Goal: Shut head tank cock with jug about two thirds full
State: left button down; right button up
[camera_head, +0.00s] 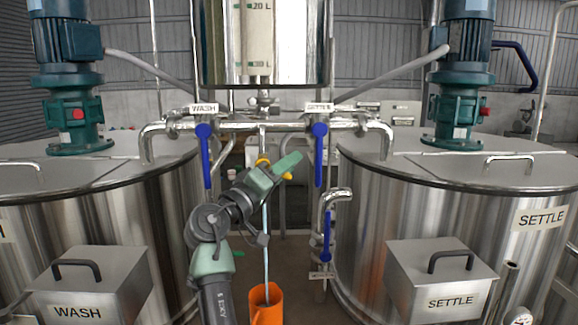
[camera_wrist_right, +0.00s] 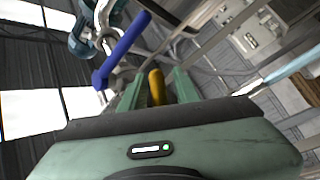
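The head tank (camera_head: 262,45) hangs at the top centre, with a level gauge on its front. Below its pipe is the cock's yellow handle (camera_head: 262,162); the wrist view also shows the handle (camera_wrist_right: 156,87), between my fingers. My right gripper (camera_head: 284,170) is at the handle; in the wrist view its green fingers (camera_wrist_right: 157,92) stand either side, with visible gaps. A pale blue stream (camera_head: 265,245) falls into the orange jug (camera_head: 267,312), and the stream also shows in the wrist view (camera_wrist_right: 290,69). The jug's level cannot be seen. My left gripper is out of view.
Blue-handled valves marked WASH (camera_head: 205,155) and SETTLE (camera_head: 319,155) hang either side of the cock. A lower blue-handled valve (camera_head: 326,240) stands right of the jug. The large WASH tank (camera_head: 130,195) and SETTLE tank (camera_head: 365,215) flank the gap.

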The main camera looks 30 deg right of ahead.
grip_shut()
jog(key=shift+r+n+t+h+b, duration=0.3)
jog(key=shift+r+n+t+b, duration=0.25)
jog(key=shift+n+b, duration=0.4)
jog(key=shift+r+n+t+h+b, duration=0.3)
jog(key=shift+n+t+b, duration=0.5)
jog(key=shift+n, duration=0.25)
jog(key=shift+r+n+t+h+b, duration=0.3)
jog(key=shift+r+n+t+b, duration=0.25)
jog(key=shift+n+b, duration=0.4)
jog(key=shift+o, duration=1.6)
grip_release()
jog(key=shift+f, duration=0.1)
jog(key=shift+d+f, duration=0.1)
jog(key=b+v, duration=0.4)
jog(key=v, duration=0.3)
jog(key=shift+a+f, duration=0.2)
jog(key=shift+a, duration=0.1)
